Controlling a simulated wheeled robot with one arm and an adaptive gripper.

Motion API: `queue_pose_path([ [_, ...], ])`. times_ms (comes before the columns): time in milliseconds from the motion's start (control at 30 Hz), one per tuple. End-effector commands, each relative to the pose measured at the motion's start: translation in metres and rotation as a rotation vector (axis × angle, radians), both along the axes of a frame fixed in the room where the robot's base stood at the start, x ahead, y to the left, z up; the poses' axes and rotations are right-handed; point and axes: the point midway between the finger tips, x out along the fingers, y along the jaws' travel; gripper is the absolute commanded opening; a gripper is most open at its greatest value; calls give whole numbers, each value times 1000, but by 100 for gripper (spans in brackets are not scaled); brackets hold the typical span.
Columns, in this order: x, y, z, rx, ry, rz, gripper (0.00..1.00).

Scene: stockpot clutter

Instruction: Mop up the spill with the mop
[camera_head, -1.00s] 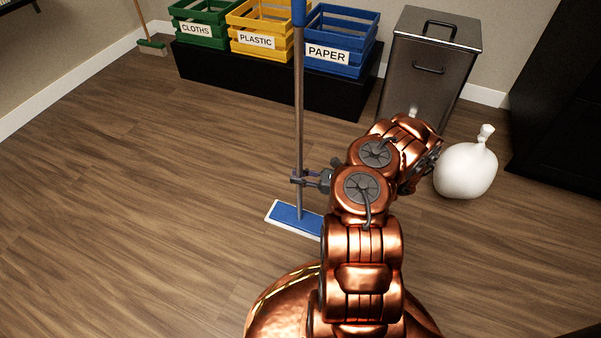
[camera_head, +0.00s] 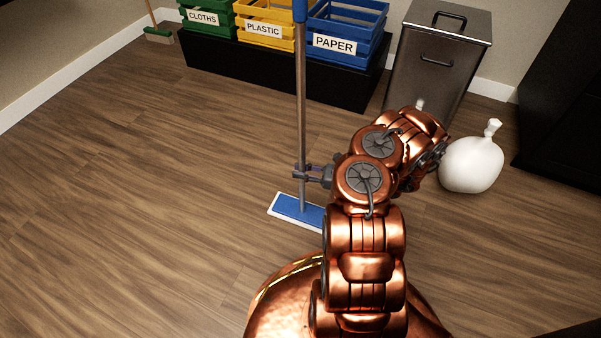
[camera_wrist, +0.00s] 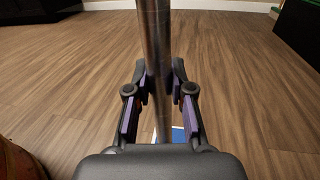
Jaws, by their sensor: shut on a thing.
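The mop has a metal pole (camera_head: 301,110) with a blue upper grip and a flat blue head with a white border (camera_head: 290,206). It stands upright, with its head at floor level, left of my arm in the head view. My gripper (camera_head: 303,174) is shut around the lower part of the pole. In the wrist view the pole (camera_wrist: 157,60) runs between the two fingers of my gripper (camera_wrist: 158,85), and a bit of the blue head (camera_wrist: 178,135) shows below. My arm hides the right end of the mop head. I see no spill in either view.
Green, yellow and blue crates (camera_head: 345,28) stand on a black plinth (camera_head: 270,70) at the back. A metal bin (camera_head: 437,65) and a white tied bag (camera_head: 470,165) are at right. A broom (camera_head: 157,35) leans at far left. The left floor is clear.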

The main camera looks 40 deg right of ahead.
Motion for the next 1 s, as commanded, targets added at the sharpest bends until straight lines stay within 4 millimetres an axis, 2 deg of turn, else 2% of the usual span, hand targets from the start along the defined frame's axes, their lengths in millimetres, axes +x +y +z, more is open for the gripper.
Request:
queue_pose_path([
  [100, 3, -7, -5, -4, 7, 1, 0],
  [1000, 25, -42, 3, 0, 0, -1, 0],
])
